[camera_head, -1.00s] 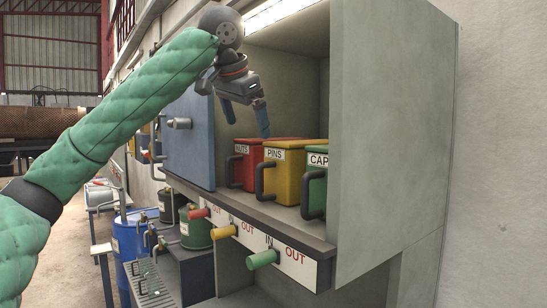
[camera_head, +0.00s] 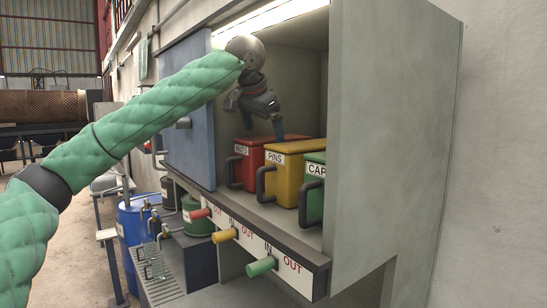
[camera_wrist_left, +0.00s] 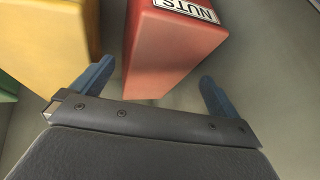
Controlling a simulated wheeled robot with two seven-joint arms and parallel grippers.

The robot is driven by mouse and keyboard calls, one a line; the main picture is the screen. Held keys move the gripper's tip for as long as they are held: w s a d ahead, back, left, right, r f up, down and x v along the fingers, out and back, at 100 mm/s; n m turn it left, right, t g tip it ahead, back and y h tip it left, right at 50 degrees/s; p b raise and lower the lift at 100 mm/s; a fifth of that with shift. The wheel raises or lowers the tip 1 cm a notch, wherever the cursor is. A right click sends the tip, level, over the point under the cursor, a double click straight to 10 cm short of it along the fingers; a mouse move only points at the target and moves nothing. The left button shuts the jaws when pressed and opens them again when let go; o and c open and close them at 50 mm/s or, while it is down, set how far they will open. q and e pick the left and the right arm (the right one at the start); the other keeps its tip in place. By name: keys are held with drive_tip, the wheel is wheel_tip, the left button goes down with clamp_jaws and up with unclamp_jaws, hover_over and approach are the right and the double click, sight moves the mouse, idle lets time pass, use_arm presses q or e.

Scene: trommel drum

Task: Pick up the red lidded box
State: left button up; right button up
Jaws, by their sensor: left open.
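The red lidded box (camera_head: 262,168), labelled NUTS with a dark front handle, stands on the cabinet shelf, left of the yellow PINS box (camera_head: 285,186). My left gripper (camera_head: 263,126) is above the red box, open, fingers pointing down. In the left wrist view the red box (camera_wrist_left: 172,50) shows between the two blue fingers of my left gripper (camera_wrist_left: 156,76), with gaps visible to both. The yellow box (camera_wrist_left: 45,40) is close to one finger. I cannot tell how far the fingertips are above the lid. My right gripper is not in view.
A green CAPS box (camera_head: 315,190) stands at the shelf's right end. The blue cabinet door (camera_head: 190,150) is at the left, and the grey side wall (camera_head: 390,140) is at the right. Red, yellow and green knobs (camera_head: 261,266) stick out below the shelf.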

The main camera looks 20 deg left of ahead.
sight(265, 138)
use_arm(q)
drive_tip(key=shift+p+x, duration=0.6)
drive_tip(key=shift+x, duration=1)
drive_tip(key=shift+a, duration=0.1)
drive_tip(key=c, duration=1.3)
drive_tip(key=shift+r, duration=0.1)
drive_tip(key=shift+c, duration=0.9)
drive_tip(key=shift+r, duration=0.1)
